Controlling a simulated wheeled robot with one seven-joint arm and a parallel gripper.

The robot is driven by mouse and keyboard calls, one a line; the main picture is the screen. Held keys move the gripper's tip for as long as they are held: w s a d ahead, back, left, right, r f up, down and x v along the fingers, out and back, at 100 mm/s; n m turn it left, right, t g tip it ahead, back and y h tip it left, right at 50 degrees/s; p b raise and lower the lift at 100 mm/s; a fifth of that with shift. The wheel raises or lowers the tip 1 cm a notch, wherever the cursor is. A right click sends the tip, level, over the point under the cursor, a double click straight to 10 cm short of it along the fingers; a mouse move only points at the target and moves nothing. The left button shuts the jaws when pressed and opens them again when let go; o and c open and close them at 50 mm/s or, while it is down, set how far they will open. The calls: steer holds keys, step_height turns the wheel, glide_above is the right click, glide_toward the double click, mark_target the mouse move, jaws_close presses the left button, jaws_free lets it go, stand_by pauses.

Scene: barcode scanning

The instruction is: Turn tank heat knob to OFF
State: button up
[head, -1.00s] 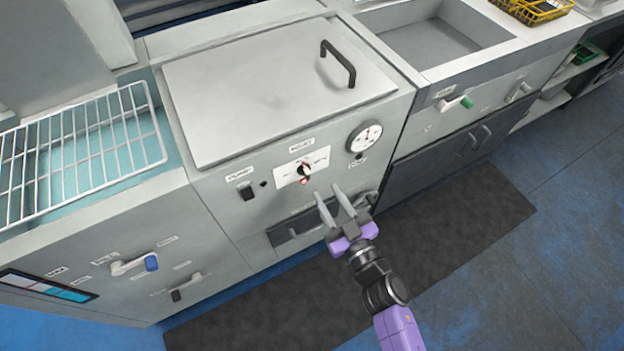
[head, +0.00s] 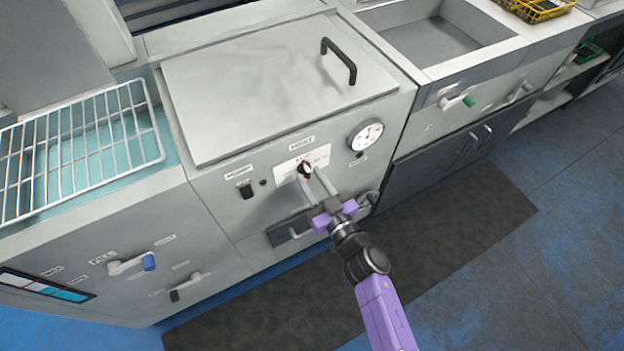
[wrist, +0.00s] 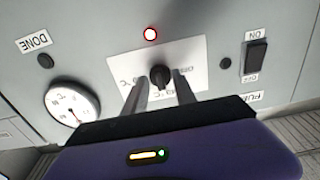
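The tank heat knob (head: 304,171) is a small black knob with a red mark, on a white dial plate (head: 320,155) under the HEAT label on the tank's front panel. In the wrist view the fingers (wrist: 159,90) point at the plate, one on each side of the knob. Whether they touch it cannot be told.
A round gauge (head: 365,135) is right of the dial, and a black PUMP switch (head: 246,191) is left of it. The tank lid (head: 270,85) with a black handle is above. A dark mat (head: 440,230) lies on the floor.

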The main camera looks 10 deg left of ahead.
jaws_close()
steer(key=shift+n, duration=0.3)
steer(key=n, duration=0.3)
steer(key=shift+n, duration=0.4)
steer(key=n+b, duration=0.1)
steer(key=n, duration=0.3)
steer(key=n+b, duration=0.1)
steer(key=n, duration=0.4)
steer(key=shift+d, duration=0.1)
steer(key=shift+n+b, duration=0.45)
steer(key=shift+n, duration=1.85)
